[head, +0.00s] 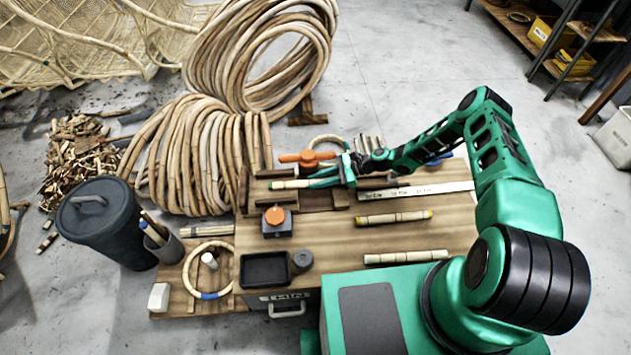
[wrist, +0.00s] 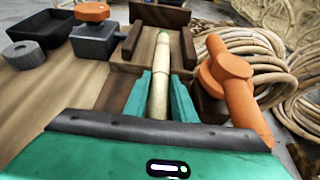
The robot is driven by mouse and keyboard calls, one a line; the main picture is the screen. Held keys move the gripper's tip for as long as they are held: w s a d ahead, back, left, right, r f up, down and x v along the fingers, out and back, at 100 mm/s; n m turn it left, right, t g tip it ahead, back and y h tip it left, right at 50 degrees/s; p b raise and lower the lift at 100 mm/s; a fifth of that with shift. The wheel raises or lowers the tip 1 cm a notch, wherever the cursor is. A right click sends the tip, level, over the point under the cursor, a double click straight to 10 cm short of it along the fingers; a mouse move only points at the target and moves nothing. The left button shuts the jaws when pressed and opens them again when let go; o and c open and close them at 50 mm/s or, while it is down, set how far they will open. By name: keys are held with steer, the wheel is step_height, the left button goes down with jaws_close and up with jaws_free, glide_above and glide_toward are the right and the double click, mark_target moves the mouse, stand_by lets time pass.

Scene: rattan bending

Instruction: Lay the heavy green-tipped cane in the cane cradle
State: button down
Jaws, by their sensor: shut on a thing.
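My gripper (head: 335,174) is at the back of the workbench, its green fingers shut on a pale cane with a green tip (head: 290,184). In the wrist view the cane (wrist: 160,85) runs straight out from between the fingers (wrist: 160,98), its green end pointing away. The cane cradle looks to be the dark wooden blocks (head: 277,173); in the wrist view its side pieces (wrist: 131,40) stand on either side of the cane's far end. The cane lies lengthwise between them. I cannot tell whether it touches the cradle floor. The cane's rear part is hidden by my gripper.
An orange clamp (head: 306,158) stands close beside my gripper, also in the wrist view (wrist: 232,85). Two other canes lie on the bench, one yellow-tipped (head: 393,217), one plain (head: 405,257). An orange-knobbed block (head: 276,222) and black tray (head: 265,269) are nearer. Rattan coils (head: 195,155) lie behind.

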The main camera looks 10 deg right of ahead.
steer(key=c, duration=1.5)
jaws_free()
steer(key=shift+o, duration=0.2)
steer(key=v, duration=1.2)
steer(key=shift+r, duration=0.1)
